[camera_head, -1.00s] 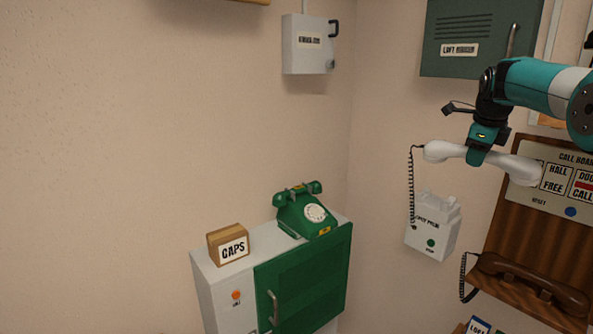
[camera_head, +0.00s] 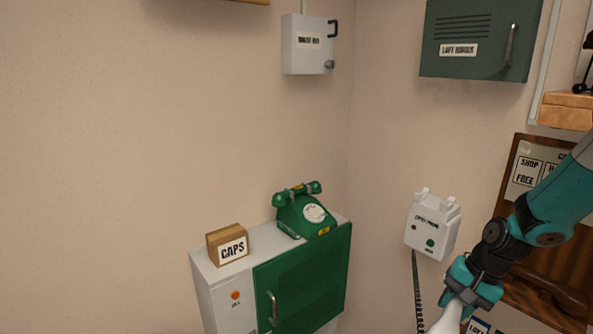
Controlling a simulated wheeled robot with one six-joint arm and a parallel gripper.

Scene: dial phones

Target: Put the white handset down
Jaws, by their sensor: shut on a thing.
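My gripper (camera_head: 473,286) is at the lower right, shut on the white handset (camera_head: 449,318). The handset is tilted, and its lower part runs out of the bottom of the picture. A dark coiled cord (camera_head: 418,290) hangs from the white wall phone (camera_head: 433,226) towards the handset. The wall phone's cradle on top (camera_head: 436,196) is empty. My gripper is below and to the right of the wall phone, apart from it.
A green dial phone (camera_head: 305,211) and a CAPS box (camera_head: 228,245) stand on a cabinet (camera_head: 203,271) in the middle. A brown handset (camera_head: 548,292) lies behind my arm on the right. A grey wall box (camera_head: 307,44) and a green one (camera_head: 478,40) hang above.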

